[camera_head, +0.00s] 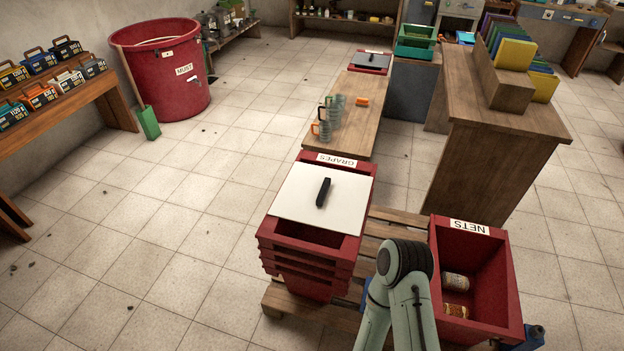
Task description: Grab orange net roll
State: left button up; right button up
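A red crate labelled NETS (508,290) stands open on a wooden pallet at the lower right. Inside it, near its left wall, lie two small rolls. The nearer roll (456,311) looks orange-brown with a pale band. The farther roll (455,281) looks tan with a pale label; both are too small to tell their exact colours. One of my arms rises from the bottom edge, left of the NETS crate, and bends at a dark joint. Neither gripper's fingers can be made out.
Stacked red GRAPES crates (310,258) with a white board (322,193) and black handle on top stand left of my arm. A wooden bench (360,112) with several mugs is beyond. A wooden counter (500,150) stands behind the NETS crate. Floor at left is mostly clear.

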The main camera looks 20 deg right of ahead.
aim_at(451, 309)
jog(key=z, duration=0.45)
jog(key=j+z, duration=0.1)
jog(key=z, duration=0.4)
jog(key=k+z, duration=0.1)
jog(key=z, duration=1.3)
jog(key=l+u, duration=0.1)
jog(key=u, duration=0.3)
jog(key=i+l+u, duration=0.1)
jog(key=u, duration=0.3)
jog(key=l+u, duration=0.15)
jog(key=u, duration=0.25)
jog(key=l+u, duration=0.1)
jog(key=u, duration=0.3)
jog(key=l+u, duration=0.3)
jog(key=l, duration=0.2)
jog(key=k+l+u, duration=0.15)
jog(key=l+u, duration=0.15)
jog(key=l, duration=0.55)
jog(key=k+l+u, duration=0.1)
jog(key=l, duration=0.25)
jog(key=k+l, duration=0.1)
jog(key=l, duration=0.25)
